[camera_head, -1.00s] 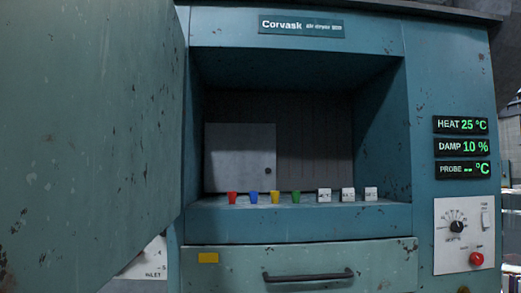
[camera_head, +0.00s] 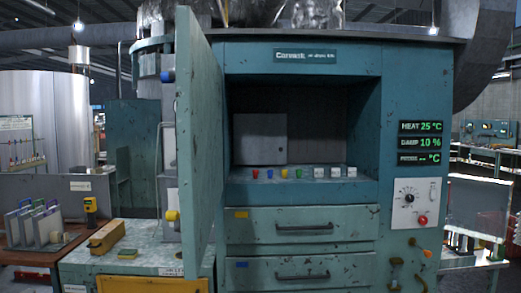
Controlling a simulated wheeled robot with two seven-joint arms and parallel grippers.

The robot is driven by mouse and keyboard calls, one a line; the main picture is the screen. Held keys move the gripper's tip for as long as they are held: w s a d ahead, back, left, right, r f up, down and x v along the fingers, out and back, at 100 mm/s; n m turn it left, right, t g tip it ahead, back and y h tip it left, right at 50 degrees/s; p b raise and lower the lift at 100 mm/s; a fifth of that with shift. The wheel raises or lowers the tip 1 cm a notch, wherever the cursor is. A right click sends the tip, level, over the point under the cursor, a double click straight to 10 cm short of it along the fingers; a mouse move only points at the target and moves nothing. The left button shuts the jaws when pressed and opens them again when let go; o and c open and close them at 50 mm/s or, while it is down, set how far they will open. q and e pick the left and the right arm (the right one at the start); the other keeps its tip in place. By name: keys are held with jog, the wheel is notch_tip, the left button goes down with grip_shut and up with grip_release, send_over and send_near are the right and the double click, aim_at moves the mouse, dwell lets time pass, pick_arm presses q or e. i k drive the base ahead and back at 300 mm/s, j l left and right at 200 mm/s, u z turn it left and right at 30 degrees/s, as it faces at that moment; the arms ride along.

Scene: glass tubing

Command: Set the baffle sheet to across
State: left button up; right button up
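A flat grey sheet (camera_head: 260,139), likely the baffle sheet, stands upright at the back left inside the open chamber of the teal Corvask dryer (camera_head: 390,75). A small dark knob shows near its lower right edge. It covers the left part of the dark back wall, and the right part is bare. The dryer's door (camera_head: 197,140) stands open at the left, seen nearly edge-on. Neither of my grippers is in view.
Small coloured pieces and white blocks (camera_head: 319,172) line the chamber's front ledge. Two drawers (camera_head: 300,225) are below, shut. A control panel (camera_head: 410,205) is at right. A bench (camera_head: 135,262) with a yellowish block (camera_head: 107,236) stands left of the door.

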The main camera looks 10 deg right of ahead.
aim_at(259, 139)
jog(key=i+l+u, duration=0.25)
jog(key=u, duration=0.25)
jog(key=i+l+u, duration=0.15)
jog(key=l+u, duration=0.35)
jog(key=i+l+u, duration=0.15)
jog(key=l+u, duration=0.15)
jog(key=u, duration=0.2)
